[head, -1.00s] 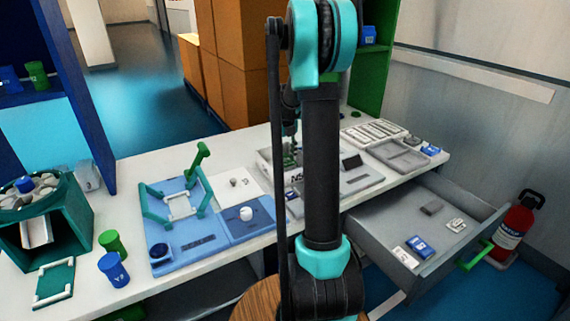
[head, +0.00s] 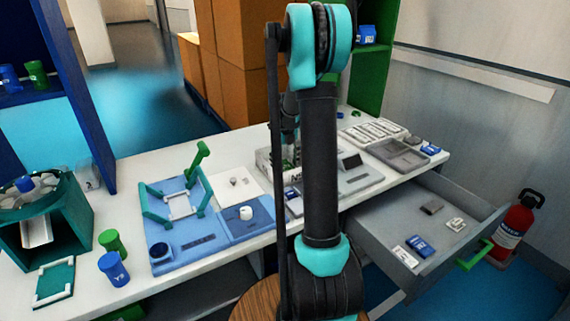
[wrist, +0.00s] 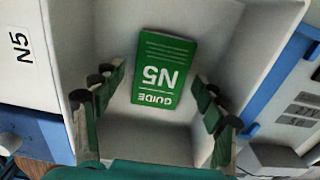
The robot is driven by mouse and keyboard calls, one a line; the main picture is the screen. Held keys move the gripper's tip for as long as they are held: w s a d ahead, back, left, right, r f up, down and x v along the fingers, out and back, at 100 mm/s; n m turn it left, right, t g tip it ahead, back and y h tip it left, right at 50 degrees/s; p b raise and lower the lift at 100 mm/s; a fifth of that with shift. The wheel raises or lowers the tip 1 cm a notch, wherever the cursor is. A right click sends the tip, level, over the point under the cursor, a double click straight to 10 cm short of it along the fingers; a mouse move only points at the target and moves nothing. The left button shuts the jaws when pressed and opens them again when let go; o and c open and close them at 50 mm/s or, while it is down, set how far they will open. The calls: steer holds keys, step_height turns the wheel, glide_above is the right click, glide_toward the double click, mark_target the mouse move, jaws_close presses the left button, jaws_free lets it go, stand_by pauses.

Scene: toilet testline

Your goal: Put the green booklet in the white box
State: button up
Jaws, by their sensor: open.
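The green booklet (wrist: 163,68), marked GUIDE N5, lies flat on the floor of the white box (wrist: 222,40) in the wrist view. The box carries an N5 label on its left side. My gripper (wrist: 156,78) is open above the booklet, one finger on each side of it. The fingers reach down between the box walls and look clear of the booklet. In the head view the white box (head: 264,163) is on the worktable, mostly hidden behind my arm.
Blue fixtures (head: 200,240) stand left of the box, with a grey device (head: 360,178) to its right. An open drawer (head: 385,225) holds several small items. A green-housed carousel (head: 62,225) stands at far left. A fire extinguisher (head: 515,230) stands at right.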

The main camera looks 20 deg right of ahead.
mark_target(285, 166)
step_height(285, 166, up, 12)
steer(key=shift+r, duration=0.15)
stand_by(0.5)
